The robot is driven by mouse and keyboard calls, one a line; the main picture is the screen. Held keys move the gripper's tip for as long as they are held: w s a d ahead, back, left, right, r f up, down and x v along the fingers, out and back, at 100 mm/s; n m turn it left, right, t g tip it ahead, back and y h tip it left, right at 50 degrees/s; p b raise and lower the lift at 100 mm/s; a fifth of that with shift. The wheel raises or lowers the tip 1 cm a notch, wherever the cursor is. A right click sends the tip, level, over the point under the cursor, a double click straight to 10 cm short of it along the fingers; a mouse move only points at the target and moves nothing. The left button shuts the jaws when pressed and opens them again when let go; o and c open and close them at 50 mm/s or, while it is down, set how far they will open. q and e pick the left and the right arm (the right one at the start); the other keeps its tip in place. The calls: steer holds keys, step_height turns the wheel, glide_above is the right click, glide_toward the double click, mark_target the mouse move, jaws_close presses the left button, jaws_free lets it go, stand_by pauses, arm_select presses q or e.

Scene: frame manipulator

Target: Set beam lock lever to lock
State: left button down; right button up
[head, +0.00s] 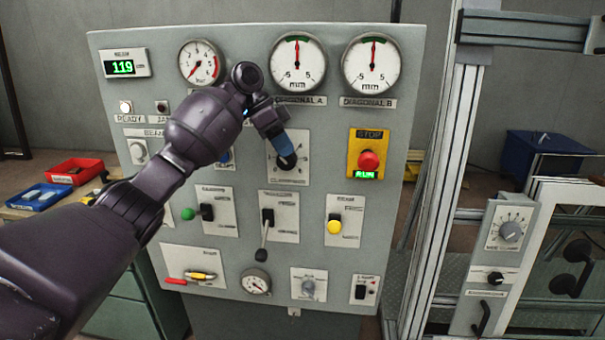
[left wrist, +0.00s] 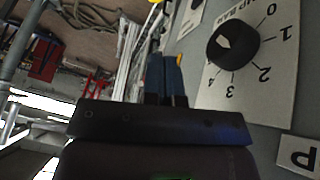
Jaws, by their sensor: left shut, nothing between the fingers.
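My left gripper (head: 281,148) is in front of the grey control panel (head: 300,120), its blue fingers shut and empty. The fingertips overlap the black rotary knob (head: 287,161) in the head view. In the left wrist view the shut fingers (left wrist: 165,75) stand beside and apart from a black knob (left wrist: 233,44) with a scale from 0 to 4. Several levers show below: one with a green ball (head: 188,213), one with a grey stem pointing down (head: 263,240), one with a yellow ball (head: 334,226). I cannot read which is the beam lock lever. My right gripper is out of view.
My left arm covers the panel's left part. A red stop button (head: 369,160) sits at right, under the round dials. A metal frame post (head: 445,170) stands right of the panel. Red (head: 75,170) and blue (head: 37,197) bins lie at left.

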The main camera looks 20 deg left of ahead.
mark_target(331, 222)
arm_select(q)
steer(key=x, duration=1.9)
steer(key=shift+a, duration=0.1)
steer(key=shift+s+f, duration=0.1)
